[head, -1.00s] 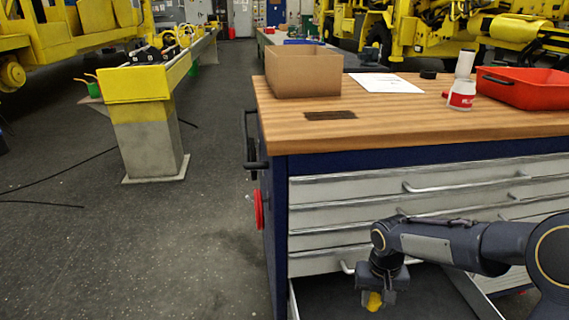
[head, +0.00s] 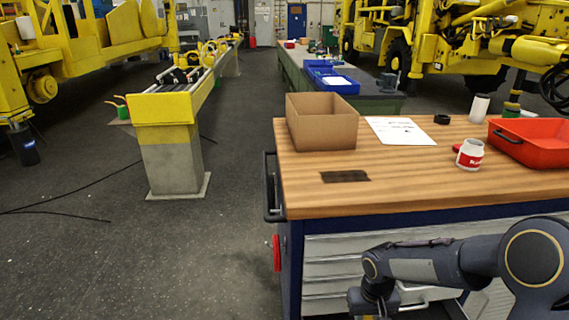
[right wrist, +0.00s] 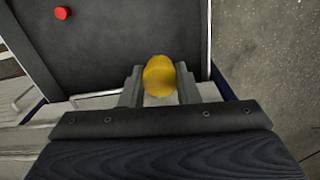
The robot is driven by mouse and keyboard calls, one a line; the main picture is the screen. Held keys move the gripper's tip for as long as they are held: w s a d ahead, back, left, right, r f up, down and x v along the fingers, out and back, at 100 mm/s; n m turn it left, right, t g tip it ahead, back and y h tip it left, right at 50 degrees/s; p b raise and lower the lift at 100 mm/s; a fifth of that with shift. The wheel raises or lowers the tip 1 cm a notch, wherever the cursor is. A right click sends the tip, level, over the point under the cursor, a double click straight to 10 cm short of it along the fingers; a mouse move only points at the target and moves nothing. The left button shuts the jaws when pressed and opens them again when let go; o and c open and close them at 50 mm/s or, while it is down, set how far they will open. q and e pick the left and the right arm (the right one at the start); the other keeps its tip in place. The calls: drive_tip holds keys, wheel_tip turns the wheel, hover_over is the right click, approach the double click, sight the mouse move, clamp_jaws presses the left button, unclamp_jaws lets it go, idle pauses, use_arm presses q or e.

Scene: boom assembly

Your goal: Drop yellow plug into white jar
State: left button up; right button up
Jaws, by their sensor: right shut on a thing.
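The yellow plug (right wrist: 159,78) is between the two fingers of my right gripper (right wrist: 158,84) in the right wrist view, and the gripper is shut on it. It hangs over an open dark drawer (right wrist: 110,45). In the head view my right gripper is at the bottom edge, in front of the workbench drawers and below the worktop, with its fingertips mostly cut off. My left gripper is not in view.
The workbench top (head: 420,180) also carries a cardboard box (head: 322,130), a paper sheet (head: 399,131), a black ring (head: 441,119), a white cylinder (head: 479,107) and a red tray (head: 535,143). A red round thing (right wrist: 62,13) lies in the drawer. The worktop's front middle is clear.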

drive_tip(key=r+p, duration=0.3)
drive_tip(key=shift+s+r, duration=0.1)
drive_tip(key=shift+s, duration=0.25)
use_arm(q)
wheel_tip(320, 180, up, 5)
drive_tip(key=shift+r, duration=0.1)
